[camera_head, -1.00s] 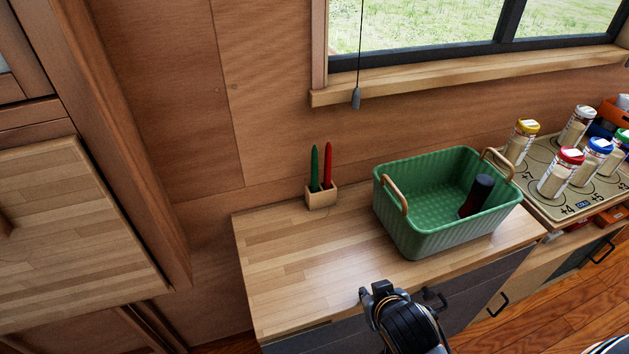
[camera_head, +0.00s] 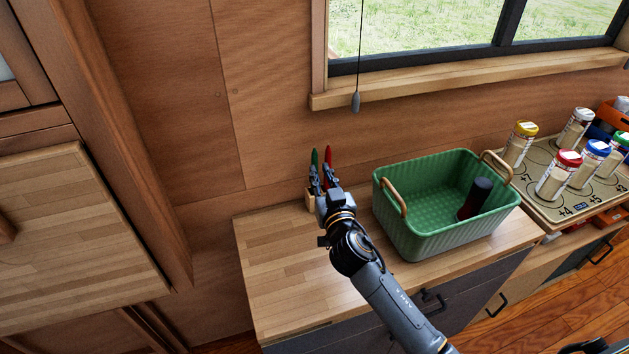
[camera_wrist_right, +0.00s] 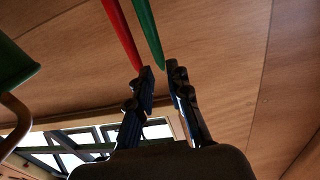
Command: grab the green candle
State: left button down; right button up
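The green candle (camera_head: 314,157) stands upright next to the red candle (camera_head: 328,154) in a small wooden holder (camera_head: 309,203) at the back of the counter. My right gripper (camera_head: 321,178) is in front of them and hides most of the holder and the candles' lower parts. In the right wrist view, the gripper (camera_wrist_right: 158,72) is open, and the green candle (camera_wrist_right: 148,28) lines up with the gap between its fingertips. The red candle (camera_wrist_right: 122,35) runs down to the left fingertip there; I cannot tell whether they touch. My left gripper is not in view.
A green basket (camera_head: 427,239) with a dark bottle (camera_head: 474,199) in it stands right of my right arm. A board (camera_head: 543,206) with several spice jars is farther right. The counter's left part (camera_head: 275,270) is clear. A wooden wall rises behind.

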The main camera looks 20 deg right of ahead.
aim_at(315, 159)
jog(key=shift+w+d+f+p, duration=0.15)
jog(key=shift+w+p, duration=0.15)
jog(key=shift+w, duration=1.55)
jog(key=shift+w+d+p, duration=0.1)
jog(key=shift+w+p, duration=0.2)
jog(key=shift+w, duration=1.5)
jog(key=shift+s, duration=0.1)
jog(key=shift+c, duration=0.4)
grip_shut()
